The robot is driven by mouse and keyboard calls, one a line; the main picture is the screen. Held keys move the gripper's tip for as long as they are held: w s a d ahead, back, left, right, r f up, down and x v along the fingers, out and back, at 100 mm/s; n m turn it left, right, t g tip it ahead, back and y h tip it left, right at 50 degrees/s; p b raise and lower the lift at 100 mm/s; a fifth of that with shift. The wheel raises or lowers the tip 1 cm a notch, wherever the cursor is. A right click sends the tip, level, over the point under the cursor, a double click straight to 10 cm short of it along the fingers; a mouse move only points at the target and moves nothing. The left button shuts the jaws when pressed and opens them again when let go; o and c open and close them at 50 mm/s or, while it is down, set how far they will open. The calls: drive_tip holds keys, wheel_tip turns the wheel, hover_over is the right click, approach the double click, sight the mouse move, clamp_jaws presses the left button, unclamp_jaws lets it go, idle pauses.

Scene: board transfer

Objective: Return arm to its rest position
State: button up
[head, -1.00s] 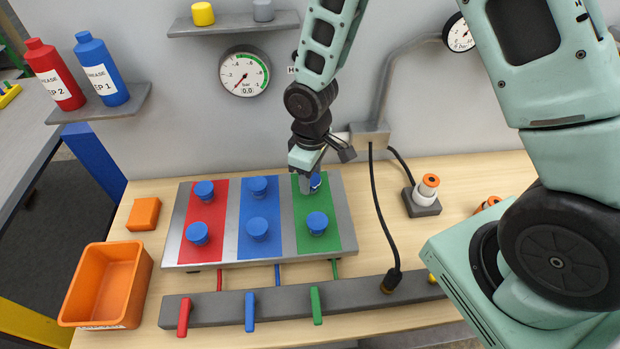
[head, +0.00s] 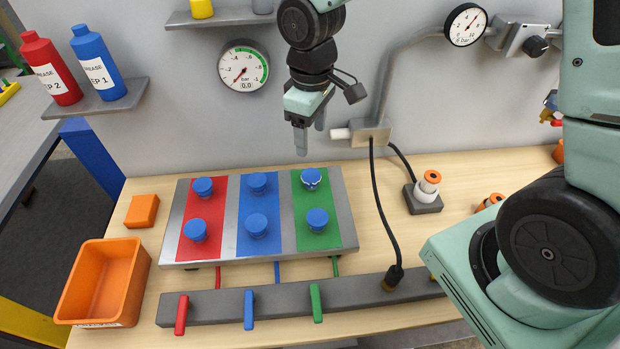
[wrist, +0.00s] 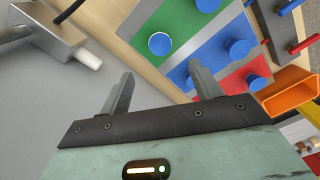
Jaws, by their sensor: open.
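My gripper (head: 310,143) hangs above the board in the head view, its fingers pointing down, open and empty. The grey board (head: 347,210) carries red, blue and green stripes, with two blue knobs on each. The far knob on the green stripe (head: 311,179) lies below my fingertips, with clear air between, and has a pale ring on it. In the wrist view the two fingers (wrist: 162,88) stand apart with nothing between them. The ringed knob also shows there (wrist: 160,44), beyond the fingers.
An orange bin (head: 68,300) and an orange block (head: 142,211) are on the left. A grey rail (head: 215,306) with red, blue and green levers runs in front. A grey wall box (head: 371,133) with a black cable is close right of my gripper. A gauge (head: 243,69) is on the wall.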

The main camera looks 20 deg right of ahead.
wheel_tip(320, 180, up, 6)
drive_tip(key=shift+f, duration=0.1)
